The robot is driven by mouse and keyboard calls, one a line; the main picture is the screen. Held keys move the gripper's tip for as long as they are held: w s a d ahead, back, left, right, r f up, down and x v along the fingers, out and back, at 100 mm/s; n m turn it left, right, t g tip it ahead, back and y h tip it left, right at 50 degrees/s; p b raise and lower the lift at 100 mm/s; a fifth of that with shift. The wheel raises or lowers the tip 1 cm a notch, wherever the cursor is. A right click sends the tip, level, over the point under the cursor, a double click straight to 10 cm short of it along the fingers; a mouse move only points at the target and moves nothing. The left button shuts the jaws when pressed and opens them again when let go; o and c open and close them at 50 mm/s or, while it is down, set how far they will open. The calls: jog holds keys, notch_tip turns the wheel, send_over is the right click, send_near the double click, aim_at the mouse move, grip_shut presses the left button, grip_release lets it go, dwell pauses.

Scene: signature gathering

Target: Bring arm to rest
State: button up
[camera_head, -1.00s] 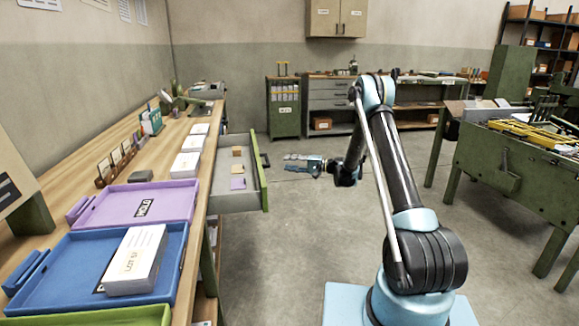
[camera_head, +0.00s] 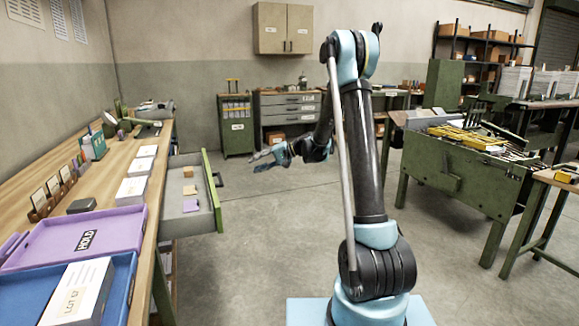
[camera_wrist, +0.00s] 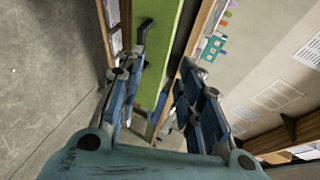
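My gripper (camera_head: 267,156) is at the end of my bent arm, in the air over open floor. It is to the right of the open drawer (camera_head: 215,190) and apart from its green front. In the wrist view my gripper (camera_wrist: 155,85) has its two blue fingers spread with a gap between them and nothing held. The green drawer front (camera_wrist: 168,50) shows behind that gap. My arm rises from its light blue base and folds at the elbow.
A wooden bench (camera_head: 112,170) along the left holds a purple tray (camera_head: 50,246), a blue tray (camera_head: 118,290) and white paper stacks (camera_head: 132,190). Green workbenches (camera_head: 470,185) stand at right. Cabinets (camera_head: 236,125) stand at the back. The middle floor is clear.

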jog(key=s+d+r+h, duration=0.2)
jog(key=s+d+h, duration=0.1)
jog(key=s+d, duration=0.65)
jog(key=s+d+r+h, duration=0.2)
jog(key=s+d+h, duration=0.35)
jog(key=s, duration=0.75)
jog(key=s+d+f+h, duration=0.2)
jog(key=s+d+f, duration=0.3)
jog(key=s+d, duration=0.4)
jog(key=s+d+f+t+h, duration=0.1)
jog(key=s+d+f+h, duration=0.2)
jog(key=s+d, duration=0.6)
jog(key=s+f, duration=0.2)
jog(key=s, duration=0.3)
